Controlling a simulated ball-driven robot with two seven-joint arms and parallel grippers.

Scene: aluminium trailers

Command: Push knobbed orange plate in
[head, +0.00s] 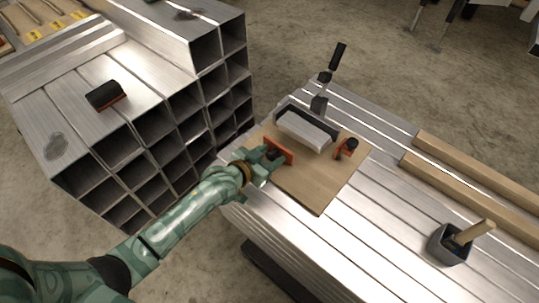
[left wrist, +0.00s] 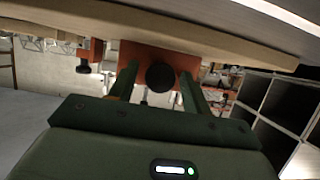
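The orange plate with a dark knob (head: 283,147) stands upright at the left edge of a wooden board, a short gap from a pale metal block (head: 303,131). In the left wrist view the orange plate (left wrist: 135,55) and its round black knob (left wrist: 160,77) face the camera. My left gripper (head: 268,158) is at the plate's outer side. Its fingers (left wrist: 158,80) are apart, one on each side of the knob, with gaps beside it. Whether the fingertips touch the plate cannot be told. My right gripper is not in view.
The wooden board (head: 316,199) lies on stacked aluminium profiles. A second orange knobbed piece (head: 345,149) is right of the block, and a black-handled lever (head: 331,72) rises behind. Square tubes (head: 185,105) are stacked at left. A grey cup (head: 450,246) and timber bars (head: 470,190) are at right.

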